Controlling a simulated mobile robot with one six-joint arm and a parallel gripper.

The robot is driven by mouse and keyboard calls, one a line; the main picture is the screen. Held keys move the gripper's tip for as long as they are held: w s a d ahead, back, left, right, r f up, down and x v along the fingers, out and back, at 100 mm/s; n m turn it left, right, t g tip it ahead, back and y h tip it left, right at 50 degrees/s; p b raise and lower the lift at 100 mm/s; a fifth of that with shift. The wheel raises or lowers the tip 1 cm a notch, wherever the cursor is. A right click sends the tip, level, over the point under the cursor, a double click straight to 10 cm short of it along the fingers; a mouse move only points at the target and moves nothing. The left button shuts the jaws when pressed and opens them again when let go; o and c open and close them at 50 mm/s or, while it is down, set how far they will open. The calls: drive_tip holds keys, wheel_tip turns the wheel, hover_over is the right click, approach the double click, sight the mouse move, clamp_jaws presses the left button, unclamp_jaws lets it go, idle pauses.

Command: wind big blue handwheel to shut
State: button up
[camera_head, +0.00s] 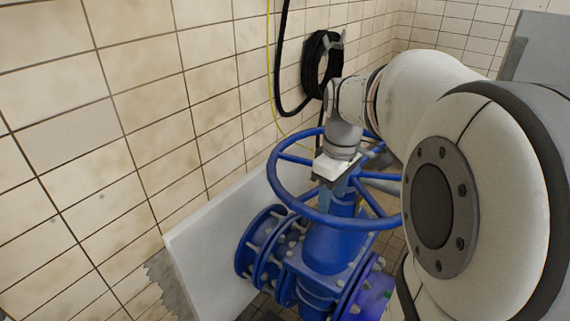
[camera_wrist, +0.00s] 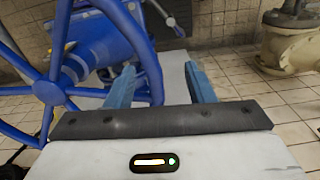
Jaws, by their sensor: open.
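The big blue handwheel (camera_head: 283,192) sits on top of a blue flanged valve (camera_head: 330,250), with its rim and spokes clear in the head view. My gripper (camera_head: 334,178) is over the wheel, inside the rim's outline in that view. In the wrist view the wheel (camera_wrist: 53,50) fills the left side, with its hub at the lower left. My gripper (camera_wrist: 161,84) shows there with two blue fingers spread apart. Part of the rim appears between the fingers, with a spoke by the left finger. I cannot tell whether they touch the wheel. My arm hides the wheel's far right side.
A white panel (camera_head: 205,250) stands left of the valve by the tiled wall (camera_head: 130,120). A coiled black hose (camera_head: 322,65) hangs on the wall behind. In the wrist view a beige pipe fitting (camera_wrist: 290,45) stands at right, with open tiled floor (camera_wrist: 235,75) before it.

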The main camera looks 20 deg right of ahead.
sight(336, 217)
drive_tip(key=d, duration=0.1)
drive_tip(key=w+f+n, duration=0.1)
drive_tip(key=d, duration=0.1)
drive_tip(key=shift+w+d+f+g+b, duration=0.25)
drive_tip(key=shift+w+d+g+b, duration=0.05)
drive_tip(key=shift+w+d, duration=0.05)
drive_tip(key=shift+d+f+n, duration=0.2)
drive_tip(key=shift+f+n, duration=0.05)
drive_tip(key=shift+n, duration=0.05)
drive_tip(key=f, duration=0.7)
drive_tip(key=shift+a+f, duration=0.1)
drive_tip(key=shift+a, duration=0.15)
drive_tip(key=shift+c, duration=0.6)
